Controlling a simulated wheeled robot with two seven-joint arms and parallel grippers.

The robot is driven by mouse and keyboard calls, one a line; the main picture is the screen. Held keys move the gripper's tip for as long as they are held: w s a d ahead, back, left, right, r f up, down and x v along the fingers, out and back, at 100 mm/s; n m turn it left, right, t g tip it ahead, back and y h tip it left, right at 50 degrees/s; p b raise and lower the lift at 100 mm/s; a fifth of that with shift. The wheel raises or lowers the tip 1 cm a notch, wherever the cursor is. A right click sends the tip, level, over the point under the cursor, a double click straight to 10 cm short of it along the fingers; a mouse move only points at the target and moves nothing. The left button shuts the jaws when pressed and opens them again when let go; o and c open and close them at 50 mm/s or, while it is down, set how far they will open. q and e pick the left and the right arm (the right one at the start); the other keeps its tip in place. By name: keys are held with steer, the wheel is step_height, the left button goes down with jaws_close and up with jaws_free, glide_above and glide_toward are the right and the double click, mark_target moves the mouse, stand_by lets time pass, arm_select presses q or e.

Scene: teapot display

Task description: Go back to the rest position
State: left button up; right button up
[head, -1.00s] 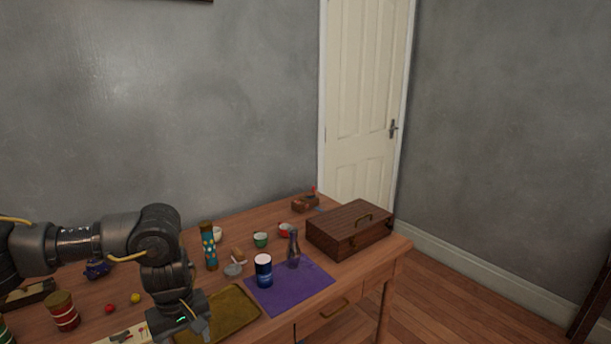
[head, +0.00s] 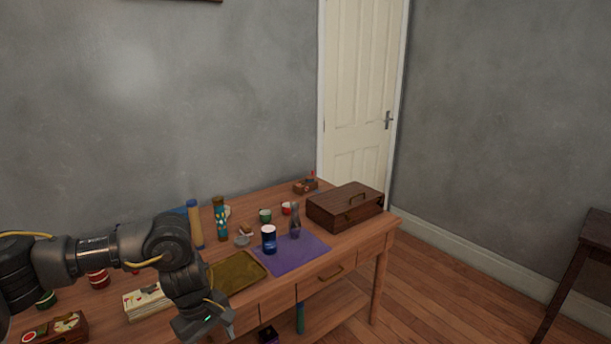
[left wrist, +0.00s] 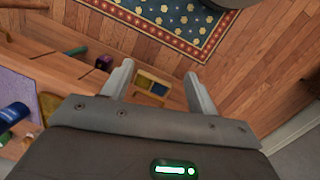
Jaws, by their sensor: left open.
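My left gripper (head: 212,329) hangs in front of the table's front edge, pointing down, in the head view. In the left wrist view its two fingers (left wrist: 158,88) are spread apart with nothing between them, above the floor and a rug. The wooden table (head: 345,226) runs along the wall. My right gripper is not in either view.
A purple mat (head: 305,254) carries a dark blue can (head: 269,240) and a bottle (head: 295,222). A brown case (head: 345,207) stands at the right end. Open floor (head: 455,305) lies right.

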arm_select(q)
steer(key=w+d+f+n+t+h, duration=0.2)
steer(key=w+d+f+n+h, duration=0.2)
steer(key=d+f+n+h, duration=0.8)
step_height(320, 180, down, 17)
steer(key=s+n+t+y, duration=0.2)
steer(key=n+t+y, duration=0.25)
steer(key=n, duration=1.85)
steer(key=s+a+f+n+y, duration=0.2)
steer(key=s+a+f+n, duration=0.25)
steer(key=s+f, duration=0.25)
steer(key=s+a+f+n+g+y, duration=0.1)
steer(key=s+a+f+n+y, duration=0.1)
steer(key=s+a+f+n, duration=0.35)
steer(key=s+a+f+n+y, duration=0.2)
steer(key=s+a+f+n, duration=0.1)
steer(key=s+f+n, duration=0.4)
steer(key=s+a+f+n+g+y, duration=0.1)
steer(key=s+a+f+n, duration=0.1)
steer(key=s, duration=0.7)
steer(key=s+a+f+n+g+y, duration=0.1)
steer(key=s+a+f+n+g, duration=0.1)
steer(key=s, duration=0.7)
steer(key=s+a+f+n+g+y, duration=0.1)
steer(key=s+a+f+n, duration=0.2)
steer(key=s, duration=0.6)
steer(key=shift+s+a+f+n, duration=0.35)
steer(key=shift+a+f+n, duration=0.05)
steer(key=shift+a+f, duration=0.2)
